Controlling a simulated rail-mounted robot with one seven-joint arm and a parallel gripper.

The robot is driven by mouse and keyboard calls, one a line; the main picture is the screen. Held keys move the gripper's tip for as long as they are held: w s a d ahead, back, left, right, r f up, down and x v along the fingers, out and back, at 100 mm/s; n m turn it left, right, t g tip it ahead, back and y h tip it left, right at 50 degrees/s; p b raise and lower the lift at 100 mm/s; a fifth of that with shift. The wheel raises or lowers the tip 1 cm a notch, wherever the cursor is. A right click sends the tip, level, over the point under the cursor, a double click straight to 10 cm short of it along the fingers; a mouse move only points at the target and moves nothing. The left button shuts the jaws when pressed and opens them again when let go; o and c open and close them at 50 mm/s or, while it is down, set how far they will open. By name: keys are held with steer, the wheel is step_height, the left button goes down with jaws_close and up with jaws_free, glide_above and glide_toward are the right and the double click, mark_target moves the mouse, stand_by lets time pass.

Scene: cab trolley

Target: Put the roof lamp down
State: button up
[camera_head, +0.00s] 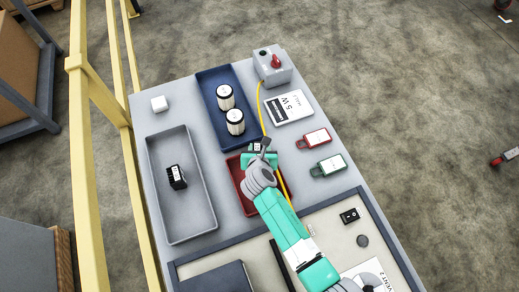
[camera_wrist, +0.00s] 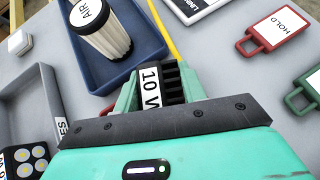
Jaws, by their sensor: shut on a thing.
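The roof lamp (camera_wrist: 174,80), as I take it, is a black ribbed block with a white label reading "10 W". My gripper (camera_wrist: 157,88) is shut on it, with a teal finger on each side. In the head view my gripper (camera_head: 261,150) is over the far end of a red tray (camera_head: 232,172). There the held lamp is small and partly hidden, and I cannot tell whether it touches anything. A similar black block (camera_head: 176,177) with a white label is in the long grey tray (camera_head: 153,150); its round light cells (camera_wrist: 22,165) show in the wrist view.
A blue tray (camera_head: 206,88) holds two white-sided canisters (camera_head: 225,97). A red tag (camera_head: 314,138) and a green tag (camera_head: 328,166) lie to the right. A switch box (camera_head: 273,68), white plate (camera_head: 288,108), yellow cable (camera_head: 262,105) and white cube (camera_head: 159,104) are also on the trolley top.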

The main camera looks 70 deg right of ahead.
step_height(320, 180, down, 3)
steer(key=shift+f+b, duration=0.1)
steer(key=shift+b, duration=0.35)
steer(key=o, duration=1.1)
steer(key=shift+r, duration=0.25)
steer(key=p+v, duration=0.3)
steer(key=v, duration=0.9)
steer(key=shift+p, duration=0.35)
